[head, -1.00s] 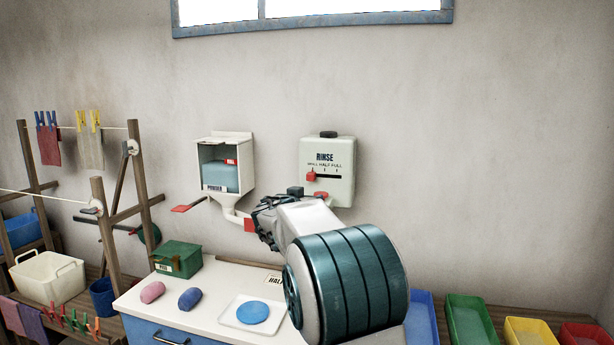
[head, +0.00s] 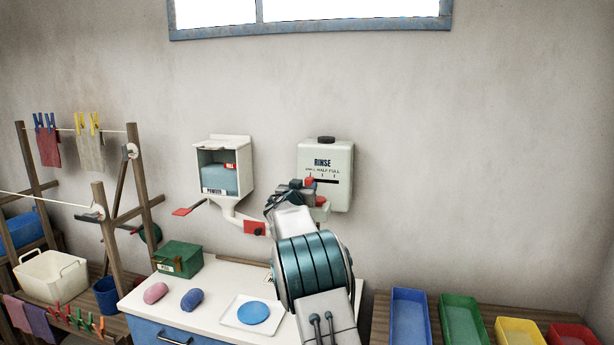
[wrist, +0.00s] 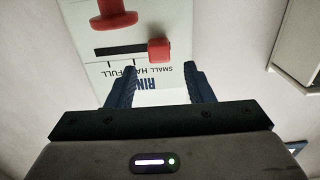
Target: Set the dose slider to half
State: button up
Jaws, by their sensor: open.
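The rinse dispenser (head: 341,160) is a pale box on the wall marked RINSE, with the marks SMALL, HALF and FULL over a dark slot. Its red slider knob (wrist: 160,50) is at the SMALL end of the slot (wrist: 115,50) in the wrist view, where the panel appears upside down. A red part (wrist: 113,18) sits below the slot on the dispenser. My gripper (wrist: 161,80) is open and faces the panel, with the knob just beyond and between its fingertips. In the head view my gripper (head: 293,190) partly hides the slot and knob.
A powder dispenser (head: 224,182) with a red-ended lever hangs to the left. Below are a green box (head: 178,258), two soaps, and a tray (head: 238,318) with a blue disc. Coloured trays (head: 410,318) stand at right. The wall right of the rinse dispenser is clear.

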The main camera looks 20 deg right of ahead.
aim_at(308, 182)
jog(key=shift+p+x, duration=1.25)
jog(key=shift+x, duration=0.8)
